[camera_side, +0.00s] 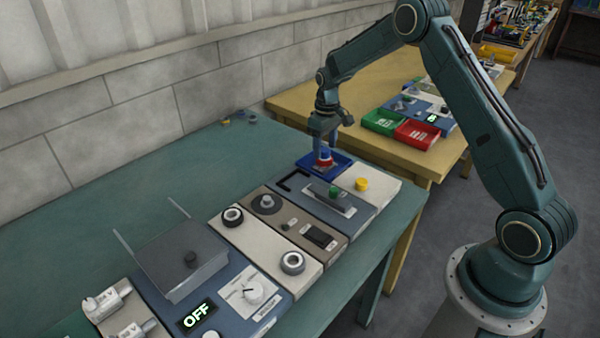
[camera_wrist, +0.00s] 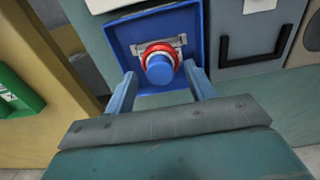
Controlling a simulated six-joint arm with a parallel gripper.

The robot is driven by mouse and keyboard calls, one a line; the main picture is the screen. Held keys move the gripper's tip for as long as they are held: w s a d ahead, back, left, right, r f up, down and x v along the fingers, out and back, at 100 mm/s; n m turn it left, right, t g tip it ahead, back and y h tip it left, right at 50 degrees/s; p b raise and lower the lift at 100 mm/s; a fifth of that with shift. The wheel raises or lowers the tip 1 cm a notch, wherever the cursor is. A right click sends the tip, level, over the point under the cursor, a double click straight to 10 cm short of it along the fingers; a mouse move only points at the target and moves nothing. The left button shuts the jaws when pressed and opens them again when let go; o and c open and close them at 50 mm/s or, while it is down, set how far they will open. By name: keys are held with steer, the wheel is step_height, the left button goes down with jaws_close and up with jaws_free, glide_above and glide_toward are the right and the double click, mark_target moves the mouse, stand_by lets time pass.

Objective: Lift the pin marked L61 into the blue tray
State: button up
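The pin, with a blue top and a red ring, stands in the blue tray (camera_side: 343,160) in the side view (camera_side: 325,157). In the wrist view the pin (camera_wrist: 160,64) is seen nearly end-on against the blue tray (camera_wrist: 121,37), with a pale metal plate behind it. No L61 mark can be read. My gripper (camera_side: 324,146) is just above the pin in the side view. In the wrist view my gripper (camera_wrist: 160,78) has its two fingers apart, one on each side of the pin, with small gaps showing.
A black handle (camera_wrist: 252,50) is beside the tray in the wrist view. Green (camera_side: 384,121) and red (camera_side: 416,133) trays sit on the yellow table behind. The green bench's left rear is mostly clear.

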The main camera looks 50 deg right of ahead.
steer(key=shift+r, duration=0.1)
step_height(320, 180, up, 14)
stand_by(0.9)
stand_by(0.3)
step_height(320, 180, up, 8)
stand_by(1.0)
